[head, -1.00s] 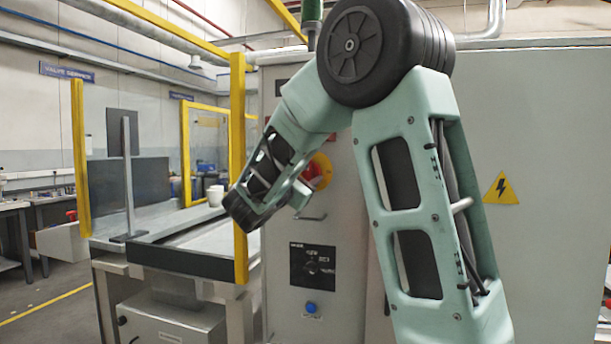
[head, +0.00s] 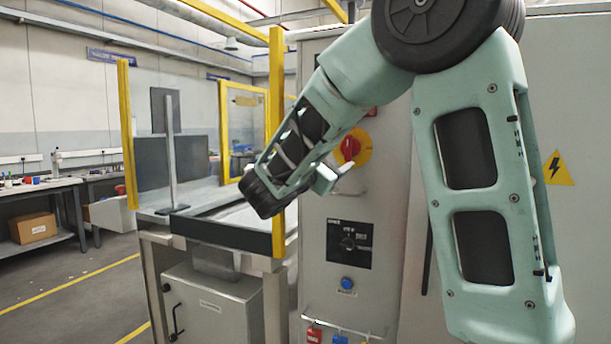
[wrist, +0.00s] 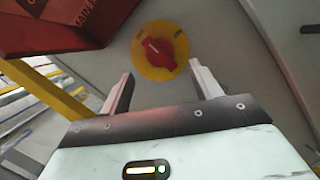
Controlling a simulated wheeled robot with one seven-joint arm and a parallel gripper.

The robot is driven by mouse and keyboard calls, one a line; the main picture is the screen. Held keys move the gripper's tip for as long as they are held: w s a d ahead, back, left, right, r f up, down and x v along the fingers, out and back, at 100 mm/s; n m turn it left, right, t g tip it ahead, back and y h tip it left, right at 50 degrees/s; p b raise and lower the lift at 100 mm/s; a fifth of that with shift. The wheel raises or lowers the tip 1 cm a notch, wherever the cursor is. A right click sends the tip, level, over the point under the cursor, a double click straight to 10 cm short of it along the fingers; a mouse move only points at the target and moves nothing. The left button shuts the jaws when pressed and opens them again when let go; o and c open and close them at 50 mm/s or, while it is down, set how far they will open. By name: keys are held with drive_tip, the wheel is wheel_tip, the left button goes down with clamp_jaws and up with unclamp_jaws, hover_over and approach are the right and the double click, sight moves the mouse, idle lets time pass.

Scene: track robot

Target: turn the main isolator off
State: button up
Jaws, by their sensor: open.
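The main isolator is a red rotary knob (head: 350,149) on a round yellow plate, on the front of a grey cabinet. In the head view my arm hides part of its left side. In the wrist view the whole knob (wrist: 160,52) shows, its grip lying diagonally in the picture. My gripper (head: 328,179) is close in front of the cabinet, a little below and left of the knob in the head view. In the wrist view my gripper (wrist: 160,73) is open and empty, its fingers apart, with the knob beyond and between the tips. No contact shows.
A red box with lettering (wrist: 65,22) juts out near the knob in the wrist view. A black selector panel (head: 348,245) and blue button (head: 347,284) sit lower on the cabinet. A yellow post (head: 277,90) stands left of my gripper.

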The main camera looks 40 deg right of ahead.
drive_tip(key=b+v, duration=0.1)
drive_tip(key=v, duration=1)
drive_tip(key=shift+a, duration=0.35)
drive_tip(key=shift+f, duration=0.1)
